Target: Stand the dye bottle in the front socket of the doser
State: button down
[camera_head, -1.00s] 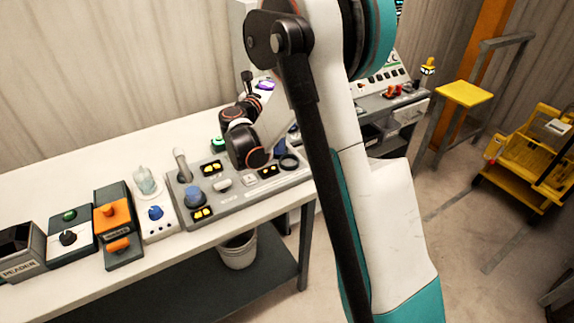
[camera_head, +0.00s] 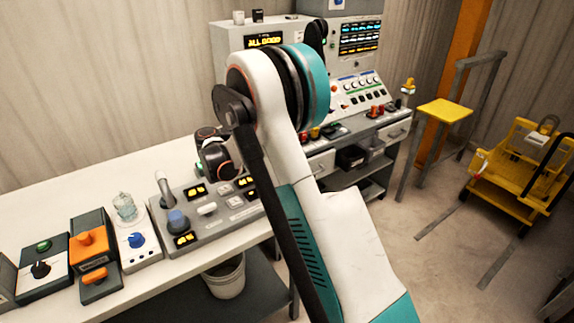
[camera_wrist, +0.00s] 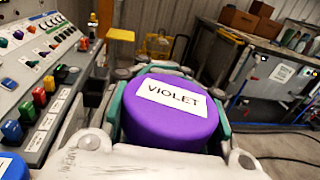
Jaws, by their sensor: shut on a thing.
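A bottle with a round purple cap and a white label reading VIOLET (camera_wrist: 170,122) fills the middle of the wrist view. My gripper (camera_wrist: 168,108) is shut on it, with teal pads at its two sides. The bottle's underside is hidden. In the head view, my gripper and the bottle are hidden behind my arm. A grey unit with a blue knob, yellow displays and white buttons (camera_head: 205,228) stands on the white bench, partly behind my arm. I cannot tell for sure whether it is the doser. No front socket can be made out.
A sloped console with coloured buttons (camera_head: 362,95) stands at the back; its keys (camera_wrist: 40,100) also show left in the wrist view. An orange-switch box (camera_head: 92,240) and a blue-knob box (camera_head: 132,238) sit on the bench. A bucket (camera_head: 226,278) stands below.

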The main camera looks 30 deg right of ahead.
notch_tip(320, 180, down, 12)
jog(key=b, duration=0.3)
jog(key=shift+s, duration=0.15)
jog(key=c, duration=1.4)
grip_release()
jog(key=shift+o, duration=0.4)
jog(key=shift+r, duration=0.1)
jog(key=w+a+p, duration=0.1)
jog(key=a+p, duration=0.1)
jog(key=a, duration=0.5)
jog(key=shift+a, duration=0.25)
